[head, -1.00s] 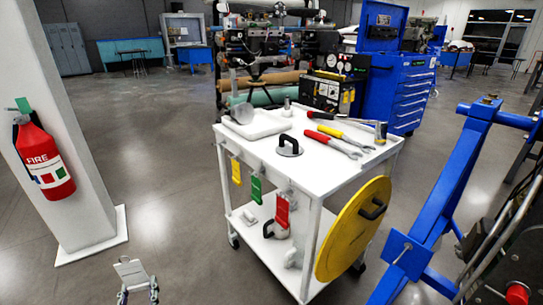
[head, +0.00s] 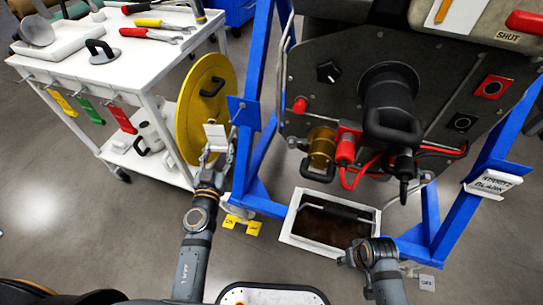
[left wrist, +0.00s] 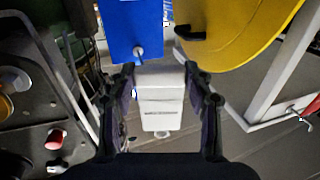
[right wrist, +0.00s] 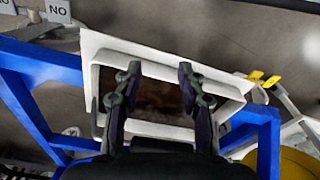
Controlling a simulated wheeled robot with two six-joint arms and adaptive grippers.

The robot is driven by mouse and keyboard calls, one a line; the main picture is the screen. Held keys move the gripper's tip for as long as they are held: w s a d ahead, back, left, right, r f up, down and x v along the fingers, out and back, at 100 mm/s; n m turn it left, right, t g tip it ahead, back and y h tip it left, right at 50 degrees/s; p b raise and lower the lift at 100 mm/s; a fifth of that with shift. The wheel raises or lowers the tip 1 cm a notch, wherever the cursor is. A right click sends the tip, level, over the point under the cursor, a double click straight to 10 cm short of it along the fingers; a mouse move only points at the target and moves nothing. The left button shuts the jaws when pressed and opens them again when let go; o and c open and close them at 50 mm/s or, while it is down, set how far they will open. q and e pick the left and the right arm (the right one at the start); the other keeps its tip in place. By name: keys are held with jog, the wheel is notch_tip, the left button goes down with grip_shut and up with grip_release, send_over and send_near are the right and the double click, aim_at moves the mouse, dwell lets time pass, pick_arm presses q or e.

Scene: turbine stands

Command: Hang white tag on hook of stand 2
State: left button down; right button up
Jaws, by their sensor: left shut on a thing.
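The white tag (head: 216,136) is held upright between the fingers of my left gripper (head: 211,153), which is shut on it. The tag also shows in the left wrist view (left wrist: 161,97), with small lettering too small to read. A blue plate (head: 243,113) on the blue stand (head: 262,75) is just to the right of the tag. In the left wrist view a small metal hook (left wrist: 139,51) sticks out of this plate, close to the tag's top edge; I cannot tell whether they touch. My right gripper (right wrist: 160,74) is open and empty above a white-rimmed tray.
The tray (head: 325,250) lies low between the stand's legs. A dark machine panel (head: 330,105) with red cables fills the stand. A white cart (head: 70,65) with tools, coloured tags and a yellow disc (head: 200,125) stands left. Open floor is at lower left.

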pick_arm(q)
jog(key=w+d+f+m+h+b, duration=0.2)
jog(key=w+f+m+h+b, duration=0.1)
jog(key=w+f, duration=0.5)
jog(key=shift+w+d+g+h+b, duration=0.2)
jog(key=shift+d+g+h+b, duration=0.15)
jog(key=shift+h+b, duration=0.4)
pick_arm(e)
jog(key=shift+w+a+f+t+y, duration=0.1)
jog(key=shift+a+f+t+y, duration=0.25)
jog(key=shift+a+t, duration=0.25)
jog(key=shift+w+a+f+t+y, duration=0.1)
jog(key=shift+a+f+t+y, duration=0.15)
jog(key=shift+a+f+t, duration=0.25)
pick_arm(q)
jog(key=shift+r, duration=0.1)
pick_arm(e)
jog(key=shift+d+r, duration=0.1)
jog(key=shift+r, duration=0.15)
pick_arm(q)
jog(key=shift+w+p, duration=0.1)
jog(key=shift+p, duration=0.35)
pick_arm(e)
jog(key=shift+w+d+r, duration=0.1)
jog(key=shift+w+r, duration=0.05)
jog(key=shift+r, duration=0.2)
